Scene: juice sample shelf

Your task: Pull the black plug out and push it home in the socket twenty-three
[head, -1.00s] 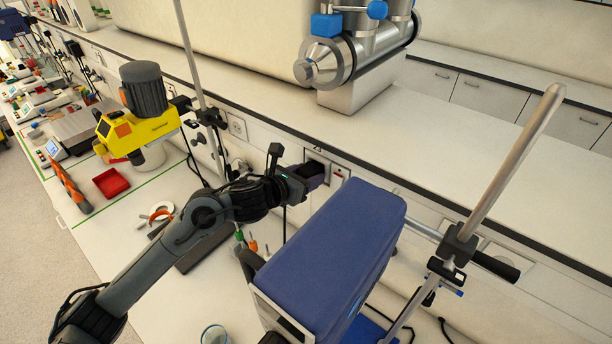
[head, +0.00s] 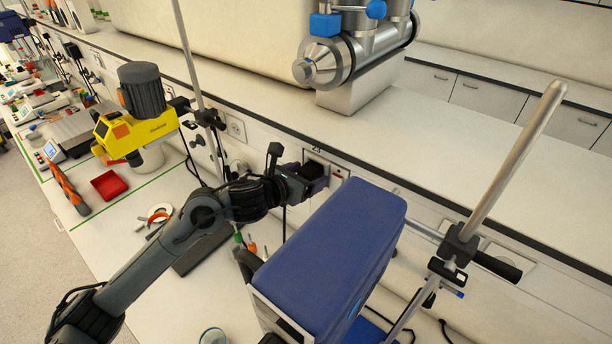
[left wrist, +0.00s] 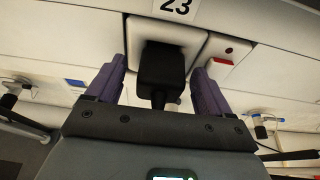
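The black plug (left wrist: 162,75) is at the white socket (left wrist: 192,38) under the label "23" (left wrist: 174,6). It looks to be against the socket face, its cable end toward my left gripper (left wrist: 157,88). The purple fingers stand either side of the plug, with a visible gap on each side, so the gripper is open and not holding it. In the head view, my left gripper (head: 322,186) is at the wall socket, and the plug's black body shows only partly. How deep the plug sits is hidden. My right gripper is not in view.
A blue-topped box (head: 340,245) stands just right of my left gripper. A metal stand (head: 505,170) rises beyond it. A switch plate with a red dot (left wrist: 230,52) is beside the socket. A yellow stirrer (head: 140,130) and red tray (head: 109,184) are at left.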

